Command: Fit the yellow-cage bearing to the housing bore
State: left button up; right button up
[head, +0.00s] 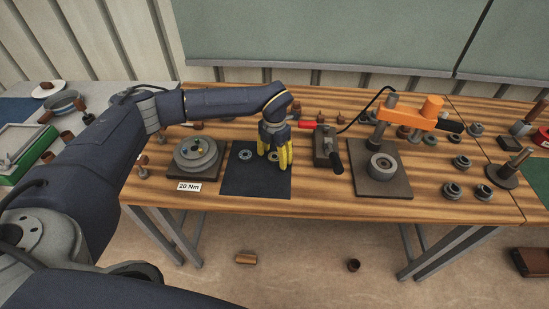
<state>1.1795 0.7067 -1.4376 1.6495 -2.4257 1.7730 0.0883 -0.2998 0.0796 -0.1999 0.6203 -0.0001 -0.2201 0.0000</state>
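My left gripper (274,162) points down over the dark mat (256,186), with its yellow fingers spread apart. A small ring-shaped bearing (272,156) shows between the fingers; I cannot tell whether they touch it. Another bearing (245,154) lies on the mat to the left. The cage colours are too small to tell, so I cannot say which bearing has the yellow cage. A grey cylindrical housing (381,168) with a dark round bore stands on the dark base plate (382,188) beside the orange press (414,116). My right gripper is not in view.
A round grey fixture (196,153) with a "20 Nm" label (189,187) stands left of the mat. A dark block with a handle (326,148) stands between mat and press plate. Several grey rings (453,191) lie at the right. The table's front strip is clear.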

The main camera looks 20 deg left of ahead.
aim_at(274, 156)
pick_arm(q)
jog(key=c, duration=1.4)
grip_shut()
notch_tip(274, 156, up, 20)
